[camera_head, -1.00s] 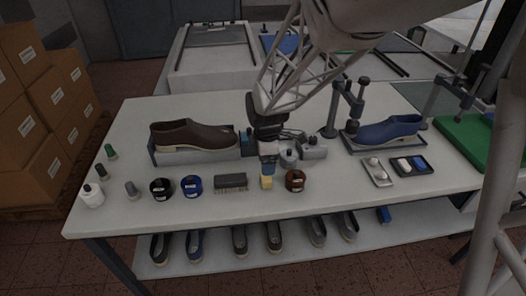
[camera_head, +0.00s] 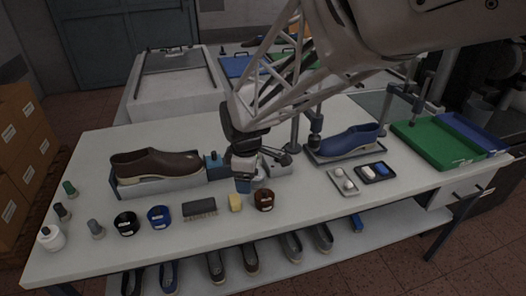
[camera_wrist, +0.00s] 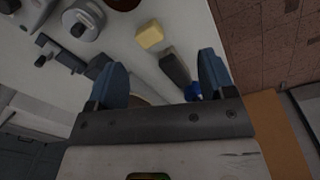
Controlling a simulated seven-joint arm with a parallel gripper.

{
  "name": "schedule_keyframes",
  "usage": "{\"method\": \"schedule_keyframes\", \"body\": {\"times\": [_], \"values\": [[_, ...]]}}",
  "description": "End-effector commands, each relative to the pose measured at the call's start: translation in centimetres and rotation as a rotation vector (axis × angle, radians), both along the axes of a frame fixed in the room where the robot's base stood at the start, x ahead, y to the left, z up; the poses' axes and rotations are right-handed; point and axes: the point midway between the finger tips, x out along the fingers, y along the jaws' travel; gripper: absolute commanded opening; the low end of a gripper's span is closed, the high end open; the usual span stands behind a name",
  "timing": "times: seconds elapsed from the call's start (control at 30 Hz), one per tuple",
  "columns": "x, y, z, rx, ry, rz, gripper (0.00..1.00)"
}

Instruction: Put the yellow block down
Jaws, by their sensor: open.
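The yellow block (camera_head: 235,202) stands on the table between a dark brush and a brown tin. It also shows in the wrist view (camera_wrist: 149,35), beyond my fingers and apart from them. My gripper (camera_head: 243,184) is open and empty, above the table just behind the block. Its two blue fingers (camera_wrist: 160,85) are spread wide in the wrist view, with nothing between them touching either one.
The brush (camera_head: 199,207) lies left of the block and the brown tin (camera_head: 264,199) stands right. A blue tin (camera_head: 159,217) and a black tin (camera_head: 126,223) stand farther left. A brown shoe (camera_head: 156,163) and a blue shoe (camera_head: 348,141) rest on stands behind. The front table strip is clear.

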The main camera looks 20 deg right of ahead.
Motion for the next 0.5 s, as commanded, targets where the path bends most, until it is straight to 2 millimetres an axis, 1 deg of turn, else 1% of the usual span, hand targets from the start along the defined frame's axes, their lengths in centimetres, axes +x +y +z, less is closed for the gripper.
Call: {"method": "schedule_keyframes", "body": {"times": [0.03, 0.2, 0.3, 0.5], "values": [[-1.1, -0.5, 1.2, 0.005, -0.014, -0.062, 0.76], [-4.8, -2.0, 4.2, 0.026, -0.048, -0.298, 0.76], [-7.0, -2.8, 5.7, 0.040, -0.067, -0.437, 0.76], [-11.7, -4.2, 8.0, 0.078, -0.103, -0.712, 0.76]]}}
